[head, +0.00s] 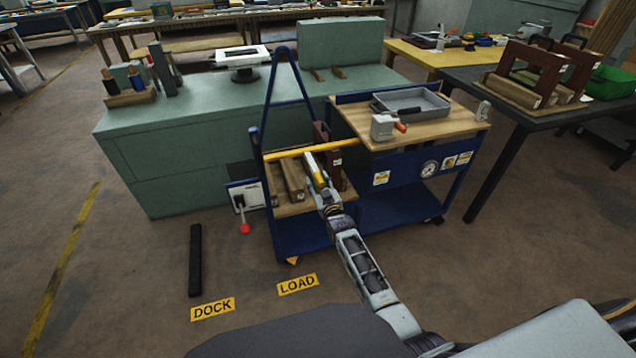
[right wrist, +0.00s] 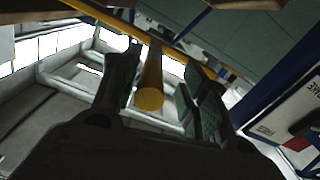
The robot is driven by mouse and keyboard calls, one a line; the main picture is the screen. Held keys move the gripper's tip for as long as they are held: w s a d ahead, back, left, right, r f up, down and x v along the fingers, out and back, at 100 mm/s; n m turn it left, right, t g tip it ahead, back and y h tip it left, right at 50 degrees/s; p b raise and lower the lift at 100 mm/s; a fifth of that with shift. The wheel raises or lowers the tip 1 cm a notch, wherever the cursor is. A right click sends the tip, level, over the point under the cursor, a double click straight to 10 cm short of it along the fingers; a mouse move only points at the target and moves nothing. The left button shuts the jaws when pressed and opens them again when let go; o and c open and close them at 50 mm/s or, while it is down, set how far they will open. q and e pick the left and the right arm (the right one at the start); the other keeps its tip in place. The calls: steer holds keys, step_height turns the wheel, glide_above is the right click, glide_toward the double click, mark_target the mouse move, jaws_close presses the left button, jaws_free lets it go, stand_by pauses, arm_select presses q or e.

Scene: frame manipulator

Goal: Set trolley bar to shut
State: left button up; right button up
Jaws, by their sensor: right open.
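The blue trolley (head: 400,208) stands in the middle of the head view. Its yellow bar (head: 290,153) runs level across the trolley's open left bay, from the blue A-shaped frame to the wooden-topped section. The bar also crosses the top of the right wrist view (right wrist: 88,9). A yellow round handle (right wrist: 150,97) sticks out from it toward my wrist camera. My right gripper (head: 316,172) is at the bar; in the right wrist view its open fingers (right wrist: 158,95) stand either side of the handle. Contact cannot be told. My left gripper is not in view.
Wooden blocks (head: 291,180) and a dark brown bracket lie in the bay below the bar. A grey tray (head: 428,101) is on the trolley's top. A green cabinet (head: 150,150) stands behind, a dark table (head: 490,84) right. Floor at left is mostly clear, with a black strip (head: 195,260).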

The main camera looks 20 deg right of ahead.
steer(key=shift+d+r, duration=0.1)
steer(key=shift+s, duration=0.15)
steer(key=s, duration=1.1)
steer(key=shift+s+d, duration=0.15)
steer(key=shift+s, duration=0.15)
stand_by(0.4)
stand_by(0.5)
